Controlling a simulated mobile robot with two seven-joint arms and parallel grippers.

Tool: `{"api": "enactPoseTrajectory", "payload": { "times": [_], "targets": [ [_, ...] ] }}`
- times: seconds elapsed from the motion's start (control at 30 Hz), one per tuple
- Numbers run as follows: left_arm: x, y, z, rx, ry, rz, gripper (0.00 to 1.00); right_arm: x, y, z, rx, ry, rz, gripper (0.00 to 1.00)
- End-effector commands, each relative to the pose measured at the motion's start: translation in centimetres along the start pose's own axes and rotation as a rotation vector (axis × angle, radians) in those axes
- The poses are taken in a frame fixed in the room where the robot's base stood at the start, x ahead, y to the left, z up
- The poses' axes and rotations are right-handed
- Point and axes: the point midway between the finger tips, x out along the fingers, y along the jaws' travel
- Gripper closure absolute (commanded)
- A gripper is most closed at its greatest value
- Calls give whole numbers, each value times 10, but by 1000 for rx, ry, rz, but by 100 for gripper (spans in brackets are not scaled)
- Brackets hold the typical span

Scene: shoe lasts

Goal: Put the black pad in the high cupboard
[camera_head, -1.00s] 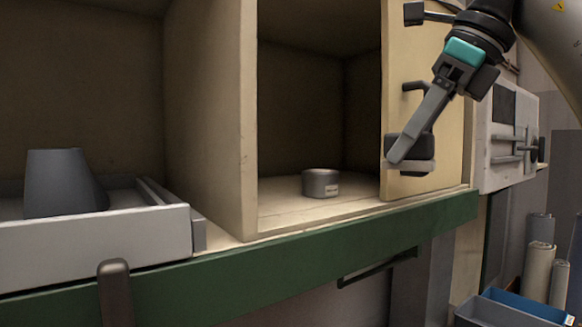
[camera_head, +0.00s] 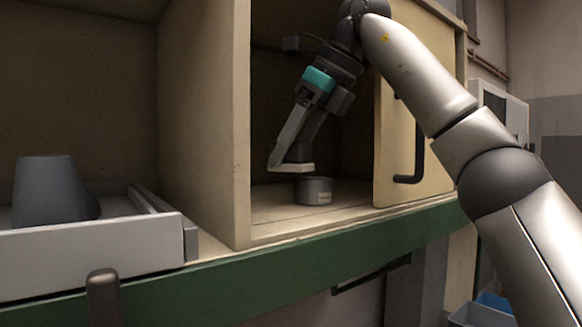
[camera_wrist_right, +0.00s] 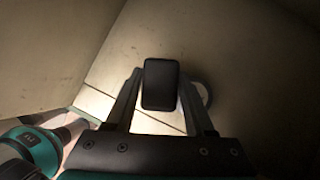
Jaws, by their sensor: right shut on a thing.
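The black pad (camera_wrist_right: 161,85) is a dark rounded block between the two fingers of my right gripper (camera_head: 290,168) in the wrist view. In the head view the pad shows as a dark shape (camera_head: 301,152) at the fingertips, partly hidden by a finger. The right gripper is shut on it and holds it inside the open cream cupboard (camera_head: 240,140), above and slightly left of a grey round tin (camera_head: 315,190). I cannot tell whether pad and tin touch.
The tin stands on the cupboard floor (camera_head: 275,205), where there is free room in front of it. A cream door panel (camera_head: 400,150) with a black handle is at the right. A pale drawer (camera_head: 90,255) with a grey tapered block (camera_head: 52,192) is at the left.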

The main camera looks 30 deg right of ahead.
Motion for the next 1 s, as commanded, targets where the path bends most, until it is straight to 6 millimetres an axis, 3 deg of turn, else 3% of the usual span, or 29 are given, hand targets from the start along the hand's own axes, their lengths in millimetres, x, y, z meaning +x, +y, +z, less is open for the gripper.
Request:
{"api": "enactPoseTrajectory", "payload": {
  "times": [0.4, 1.0],
  "targets": [
    [-2, 0, 0, 0, 0, 0, 70, 29, -1, -18, 1, 1, 0, 100],
    [4, 0, 0, 0, 1, 0, 70, 40, -1, -25, 3, 4, 1, 100]
  ]
}}
